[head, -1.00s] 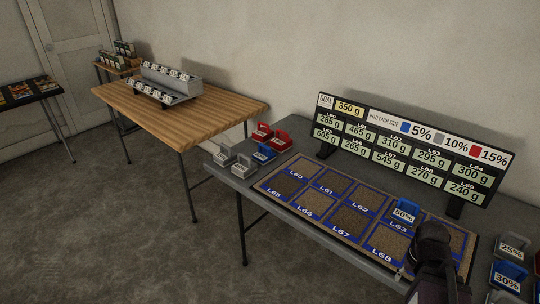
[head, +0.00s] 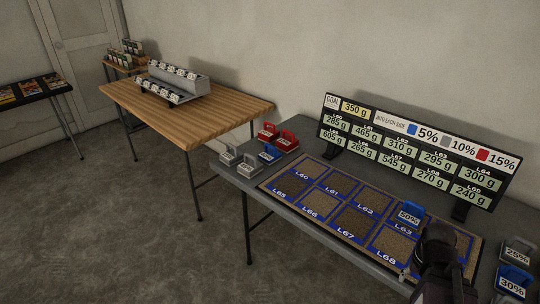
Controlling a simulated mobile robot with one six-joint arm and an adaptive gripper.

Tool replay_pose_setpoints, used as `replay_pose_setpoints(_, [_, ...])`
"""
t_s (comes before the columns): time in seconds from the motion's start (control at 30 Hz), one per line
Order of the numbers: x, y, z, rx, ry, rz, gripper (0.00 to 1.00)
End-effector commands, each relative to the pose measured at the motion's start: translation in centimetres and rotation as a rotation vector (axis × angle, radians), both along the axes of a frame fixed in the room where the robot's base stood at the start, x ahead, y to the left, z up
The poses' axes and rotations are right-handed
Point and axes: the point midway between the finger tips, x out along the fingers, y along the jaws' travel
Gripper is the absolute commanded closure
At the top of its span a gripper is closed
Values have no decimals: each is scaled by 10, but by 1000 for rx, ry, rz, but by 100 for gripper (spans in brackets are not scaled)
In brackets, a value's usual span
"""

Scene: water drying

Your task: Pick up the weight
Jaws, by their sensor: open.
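Several small handled blocks that look like weights sit at the far left end of the grey table: two red ones (head: 267,132) (head: 287,140), a blue one (head: 269,154) and two grey ones (head: 229,156) (head: 248,164). A blue block marked 50% (head: 409,215) stands on the mat near L63. My gripper (head: 425,268) is dark and shows at the lower right, over the right end of the mat beside L68, to the right of and nearer than the 50% block. It is open, and I see nothing held in it. Its fingers are hard to make out.
The mat (head: 286,187) has several labelled squares. A sign board (head: 410,150) with gram values and a 350 g goal stands behind it. Blocks marked 25% (head: 517,254) and 30% (head: 511,283) sit at the right edge. A wooden table (head: 185,110) holds a grey rack (head: 180,80).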

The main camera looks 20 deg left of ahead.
Motion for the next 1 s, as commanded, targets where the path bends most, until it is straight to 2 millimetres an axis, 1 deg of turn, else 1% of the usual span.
replay_pose_setpoints(0.03, [0,0,10,0,0,0,38])
replay_pose_setpoints(0.17, [0,0,30,0,0,0,38])
replay_pose_setpoints(0.4, [0,0,71,-1,0,0,38])
replay_pose_setpoints(0.53, [0,0,87,-1,0,0,38])
replay_pose_setpoints(0.7, [0,0,99,-1,0,0,38])
replay_pose_setpoints(1.0, [0,0,99,-1,0,0,38])
